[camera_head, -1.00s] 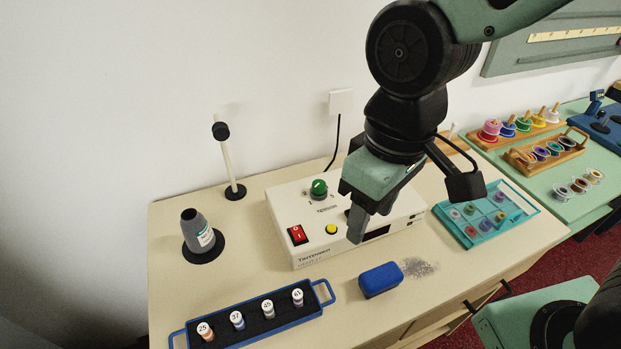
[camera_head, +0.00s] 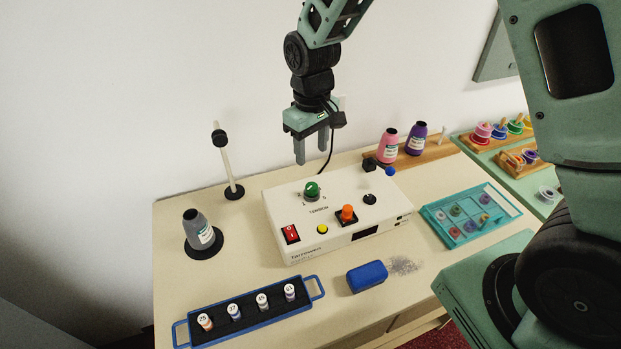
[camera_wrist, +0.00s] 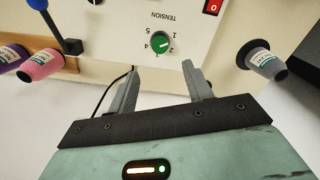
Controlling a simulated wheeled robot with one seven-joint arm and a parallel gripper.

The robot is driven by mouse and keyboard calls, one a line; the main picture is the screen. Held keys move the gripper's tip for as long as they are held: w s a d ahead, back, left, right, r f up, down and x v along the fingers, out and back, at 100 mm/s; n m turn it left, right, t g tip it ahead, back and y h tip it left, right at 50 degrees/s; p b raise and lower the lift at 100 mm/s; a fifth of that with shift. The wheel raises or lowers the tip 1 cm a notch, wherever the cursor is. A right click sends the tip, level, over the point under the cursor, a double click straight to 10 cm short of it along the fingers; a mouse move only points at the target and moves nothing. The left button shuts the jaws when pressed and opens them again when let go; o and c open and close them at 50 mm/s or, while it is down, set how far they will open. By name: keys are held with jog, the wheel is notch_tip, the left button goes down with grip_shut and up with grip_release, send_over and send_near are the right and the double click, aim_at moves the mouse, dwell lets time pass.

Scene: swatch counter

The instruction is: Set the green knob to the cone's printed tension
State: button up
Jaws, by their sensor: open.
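The green knob (camera_head: 312,189) stands on top of the white tension box (camera_head: 290,238). In the wrist view the knob (camera_wrist: 160,42) has a pale mark and printed digits around it; I cannot tell surely which digit the mark meets. The grey cone (camera_head: 196,228) stands on a black disc at the left; its label also shows in the wrist view (camera_wrist: 260,58), but its print is too small to read. My gripper (camera_head: 312,157) is open and empty, fingers down, above and apart from the knob. In the wrist view the knob lies just beyond the gap between the fingertips (camera_wrist: 161,70).
The box also bears a red switch (camera_head: 291,234), a yellow button (camera_head: 322,229), an orange button (camera_head: 347,212) and a black knob (camera_head: 370,199). Pink (camera_head: 389,146) and purple (camera_head: 416,139) cones stand behind right. A thin post (camera_head: 228,165) stands behind left.

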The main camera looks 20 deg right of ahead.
aim_at(312, 186)
notch_tip(312, 186, down, 11)
jog(key=shift+r+p, duration=0.1)
jog(key=shift+p, duration=1.1)
jog(key=c, duration=1)
